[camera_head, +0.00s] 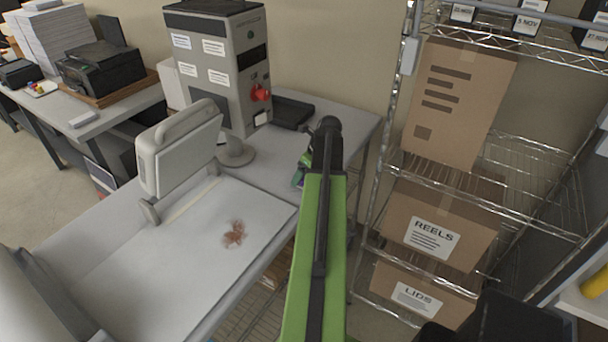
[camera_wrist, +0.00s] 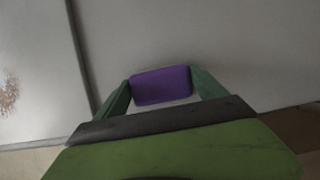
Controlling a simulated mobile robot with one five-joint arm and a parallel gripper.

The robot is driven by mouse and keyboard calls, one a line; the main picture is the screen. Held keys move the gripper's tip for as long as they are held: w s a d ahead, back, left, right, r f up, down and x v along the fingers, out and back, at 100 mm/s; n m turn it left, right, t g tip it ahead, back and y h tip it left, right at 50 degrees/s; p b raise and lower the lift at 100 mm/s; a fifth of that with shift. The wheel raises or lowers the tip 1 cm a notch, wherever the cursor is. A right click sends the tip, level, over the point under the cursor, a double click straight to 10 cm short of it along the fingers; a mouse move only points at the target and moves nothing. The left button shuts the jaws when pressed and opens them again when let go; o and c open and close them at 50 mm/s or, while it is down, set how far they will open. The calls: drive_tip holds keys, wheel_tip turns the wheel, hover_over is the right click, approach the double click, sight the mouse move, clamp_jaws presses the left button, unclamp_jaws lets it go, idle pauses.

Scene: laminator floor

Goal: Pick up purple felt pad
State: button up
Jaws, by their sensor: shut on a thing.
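The purple felt pad (camera_wrist: 160,85) is a small rounded block between the two green fingers of my gripper (camera_wrist: 162,88) in the wrist view. The fingers touch it at its left and right ends, and my gripper is shut on it. In the head view, my green arm reaches forward to the right end of the grey table (camera_head: 262,160). I cannot tell how high the pad is above the table.
A laminator-like machine (camera_head: 180,150) stands left of my arm, with a white bed (camera_head: 150,255) bearing a reddish-brown stain (camera_head: 234,234). A tall grey box with a red knob (camera_head: 260,93) stands behind. A wire rack with cardboard boxes (camera_head: 437,232) is close on the right.

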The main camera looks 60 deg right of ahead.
wheel_tip(320, 180, up, 5)
drive_tip(key=p, duration=0.4)
drive_tip(key=shift+p, duration=0.35)
drive_tip(key=s+d+r+p, duration=0.5)
drive_tip(key=s+d+r, duration=0.1)
drive_tip(key=s, duration=0.3)
drive_tip(key=shift+s+d+p, duration=0.15)
drive_tip(key=shift+d+p, duration=0.25)
drive_tip(key=shift+d, duration=0.2)
